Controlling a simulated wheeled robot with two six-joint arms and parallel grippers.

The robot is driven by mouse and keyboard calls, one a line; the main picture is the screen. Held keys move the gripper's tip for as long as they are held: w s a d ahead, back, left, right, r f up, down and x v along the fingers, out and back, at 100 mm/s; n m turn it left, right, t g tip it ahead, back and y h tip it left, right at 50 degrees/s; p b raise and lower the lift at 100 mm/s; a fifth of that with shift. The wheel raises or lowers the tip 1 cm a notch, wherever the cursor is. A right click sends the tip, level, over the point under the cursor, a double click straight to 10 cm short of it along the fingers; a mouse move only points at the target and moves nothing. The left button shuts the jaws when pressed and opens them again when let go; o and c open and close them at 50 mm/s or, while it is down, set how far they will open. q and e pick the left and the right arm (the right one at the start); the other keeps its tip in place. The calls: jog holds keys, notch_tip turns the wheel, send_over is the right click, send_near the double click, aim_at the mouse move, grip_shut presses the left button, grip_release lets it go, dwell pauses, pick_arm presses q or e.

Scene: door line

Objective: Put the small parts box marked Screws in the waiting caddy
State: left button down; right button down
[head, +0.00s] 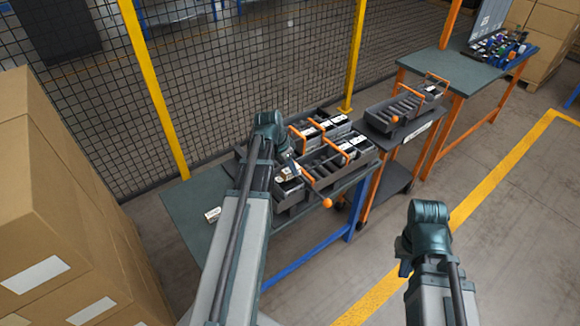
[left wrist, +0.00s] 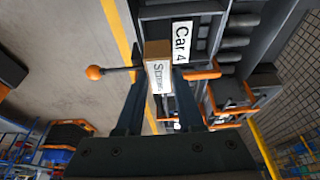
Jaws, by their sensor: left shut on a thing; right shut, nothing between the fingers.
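My left gripper (head: 286,164) is shut on a small brown box with a white label (left wrist: 158,68), which reads as Screws in the left wrist view. The fingers grip the box from both sides, above the dark caddies at the table's right part. A dark caddy with a white label reading Car 4 (left wrist: 182,42) lies beyond the box. I cannot tell whether the box touches anything below. A dark caddy with an orange handle (head: 336,176) stands near the gripper. Another caddy (head: 376,119) stands on a cart to the right. My right gripper (head: 402,262) is shut and empty, over the floor.
A small white-labelled box (head: 213,214) lies on the bare left part of the green table (head: 185,205). Cardboard boxes (head: 60,200) stack at the left. A mesh fence (head: 260,60) runs behind. A second table (head: 455,72) stands at the back right. Floor is clear at the right.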

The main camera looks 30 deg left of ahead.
pick_arm(q)
jog(key=shift+f+b, duration=1.75)
jog(key=shift+f, duration=0.3)
jog(key=shift+c, duration=2.3)
grip_release()
jog(key=p+v, duration=1.3)
jog(key=v, duration=0.1)
jog(key=shift+s, duration=0.15)
notch_tip(320, 180, up, 8)
jog(key=p, duration=0.8)
